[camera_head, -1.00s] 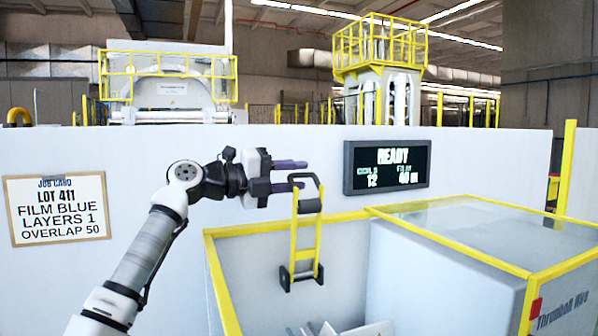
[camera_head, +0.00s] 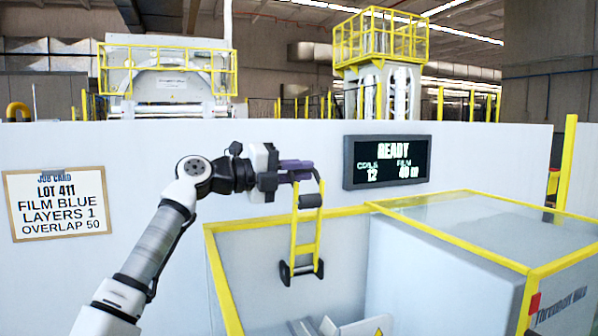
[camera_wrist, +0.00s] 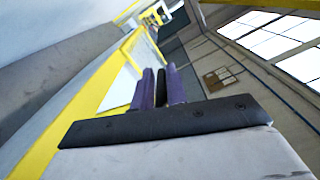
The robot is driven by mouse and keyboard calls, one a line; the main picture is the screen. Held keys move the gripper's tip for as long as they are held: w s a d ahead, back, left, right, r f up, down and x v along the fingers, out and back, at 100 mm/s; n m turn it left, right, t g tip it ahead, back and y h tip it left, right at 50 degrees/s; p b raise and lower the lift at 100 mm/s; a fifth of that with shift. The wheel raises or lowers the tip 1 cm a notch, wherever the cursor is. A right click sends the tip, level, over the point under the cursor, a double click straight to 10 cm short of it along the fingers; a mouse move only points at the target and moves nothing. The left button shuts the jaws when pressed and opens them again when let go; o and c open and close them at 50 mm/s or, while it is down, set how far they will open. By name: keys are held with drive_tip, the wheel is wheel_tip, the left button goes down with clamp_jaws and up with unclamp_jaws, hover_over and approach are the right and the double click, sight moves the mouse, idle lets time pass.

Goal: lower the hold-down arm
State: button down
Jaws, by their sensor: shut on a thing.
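The hold-down arm (camera_head: 294,236) is a yellow frame with a black roller near its top and two black feet at its lower end. It stands upright inside the yellow-edged enclosure. My gripper (camera_head: 299,172) has its purple fingers shut on the black handle bar at the top of this frame. In the wrist view, the dark bar (camera_wrist: 161,91) shows between the two purple fingers. The fingers hide most of the bar in the head view.
The enclosure's yellow rim (camera_head: 285,218) runs just below my gripper, and a clear-topped cabinet (camera_head: 480,290) stands to the right. A display (camera_head: 387,163) reading READY and a job card (camera_head: 58,204) hang on the white wall (camera_head: 330,140) behind.

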drive_tip(key=shift+s, duration=0.15)
drive_tip(key=s+d+f+m+b, duration=0.2)
drive_tip(key=s+m+b, duration=0.1)
drive_tip(key=s+b, duration=0.2)
drive_tip(key=s+d+f+m+b, duration=0.1)
drive_tip(key=s+d+m+b, duration=0.2)
drive_tip(key=s, duration=0.4)
drive_tip(key=shift+f+m+b, duration=0.35)
drive_tip(key=shift+m+b, duration=0.45)
drive_tip(key=shift+b, duration=0.55)
drive_tip(key=shift+s, duration=0.1)
drive_tip(key=c, duration=1.5)
unclamp_jaws()
drive_tip(key=b+v, duration=0.1)
drive_tip(key=v, duration=1.1)
drive_tip(key=shift+f, duration=0.1)
